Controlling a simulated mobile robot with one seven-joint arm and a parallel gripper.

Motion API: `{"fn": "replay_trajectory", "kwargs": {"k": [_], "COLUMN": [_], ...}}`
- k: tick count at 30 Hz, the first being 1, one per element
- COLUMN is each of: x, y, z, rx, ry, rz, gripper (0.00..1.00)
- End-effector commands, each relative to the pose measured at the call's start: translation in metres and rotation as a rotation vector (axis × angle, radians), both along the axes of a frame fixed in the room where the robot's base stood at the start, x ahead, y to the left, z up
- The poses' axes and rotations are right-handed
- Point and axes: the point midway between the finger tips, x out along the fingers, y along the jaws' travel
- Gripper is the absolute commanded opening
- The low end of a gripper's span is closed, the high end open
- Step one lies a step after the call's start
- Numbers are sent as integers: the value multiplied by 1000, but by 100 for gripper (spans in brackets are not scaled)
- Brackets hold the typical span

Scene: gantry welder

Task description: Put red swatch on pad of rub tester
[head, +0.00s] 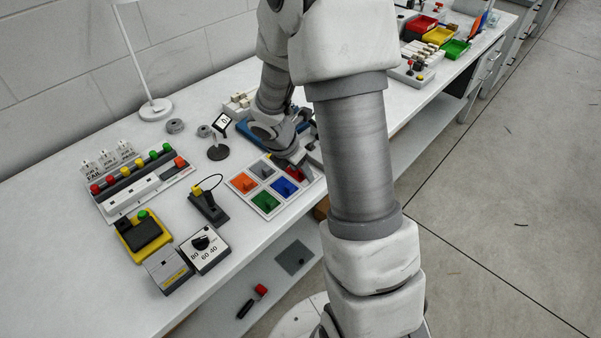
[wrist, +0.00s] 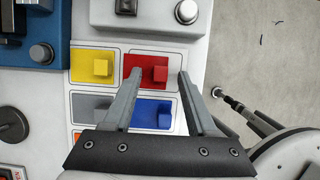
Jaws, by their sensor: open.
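The red swatch (wrist: 133,76) lies in its cell of a white swatch board (wrist: 122,55) and has a raised red block on it. In the head view, part of the red swatch (head: 297,171) shows beside my gripper. My gripper (wrist: 159,74) is open. In the wrist view its fingertips are on either side of the red block, with nothing visibly held; their height above the board is unclear. I cannot tell for certain which device is the rub tester. A blue-based device (wrist: 30,53) with a silver knob stands left of the board, and it is mostly hidden by my arm in the head view.
Yellow (wrist: 83,70), grey (wrist: 84,103) and blue (wrist: 165,120) swatches adjoin the red one. Orange (head: 241,183) and green (head: 264,201) swatches are on the same board. A black device (head: 208,208) with a looped cable stands left of it. A round stand (head: 218,152) is behind.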

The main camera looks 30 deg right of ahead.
Motion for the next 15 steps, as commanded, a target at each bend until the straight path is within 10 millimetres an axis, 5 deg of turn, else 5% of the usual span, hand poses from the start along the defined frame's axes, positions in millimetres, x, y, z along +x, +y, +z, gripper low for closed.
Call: {"fn": "replay_trajectory", "kwargs": {"k": [1,10,15], "x": [0,0,0], "y": [0,0,0], "z": [0,1,1], "rx": [0,0,0], "ry": [0,0,0], "rz": [0,0,0], "gripper": [56,2,0]}}
